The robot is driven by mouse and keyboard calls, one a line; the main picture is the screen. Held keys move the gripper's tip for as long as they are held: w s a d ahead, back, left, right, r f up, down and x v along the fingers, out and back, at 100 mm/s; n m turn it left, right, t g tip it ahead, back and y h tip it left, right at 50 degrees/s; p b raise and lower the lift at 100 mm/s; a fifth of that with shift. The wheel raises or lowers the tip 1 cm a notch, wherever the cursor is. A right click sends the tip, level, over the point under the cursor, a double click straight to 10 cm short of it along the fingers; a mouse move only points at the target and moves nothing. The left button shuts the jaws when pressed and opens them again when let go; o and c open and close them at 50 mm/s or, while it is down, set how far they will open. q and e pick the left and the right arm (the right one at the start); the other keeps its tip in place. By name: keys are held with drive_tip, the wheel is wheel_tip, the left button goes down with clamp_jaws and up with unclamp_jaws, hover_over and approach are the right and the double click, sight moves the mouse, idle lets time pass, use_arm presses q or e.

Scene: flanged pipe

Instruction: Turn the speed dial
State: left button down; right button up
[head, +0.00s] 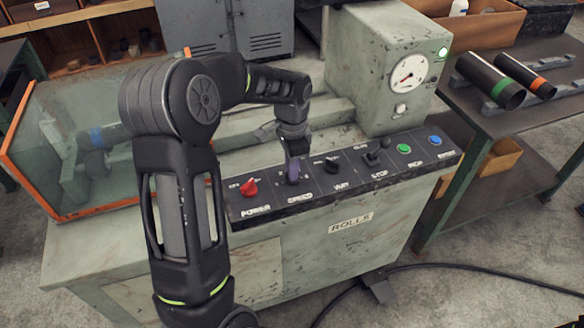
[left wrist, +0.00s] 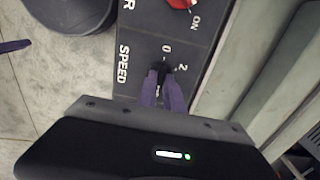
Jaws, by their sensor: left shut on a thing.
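The speed dial (left wrist: 159,68) is a small black knob above the SPEED label on the machine's dark control panel (head: 395,173). In the left wrist view it sits between the purple fingers, near the marks 0 and 2. My left gripper (head: 292,178) points down onto the panel in the head view and is shut on the dial; its fingers mostly hide the dial there. The knob's exact pointer direction is hard to tell. My right gripper is in neither view.
The red POWER knob (head: 249,188) is just left of the dial. A black knob (head: 332,165), a small lever (head: 371,158), a green button (head: 403,149) and a blue button (head: 434,141) are to the right. A round gauge (head: 408,73) stands behind.

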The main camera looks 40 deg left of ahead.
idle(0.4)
use_arm(q)
drive_tip(key=c, duration=1.5)
unclamp_jaws()
wheel_tip(320, 180, up, 8)
drive_tip(key=shift+f+b, duration=0.1)
drive_tip(key=shift+b, duration=0.2)
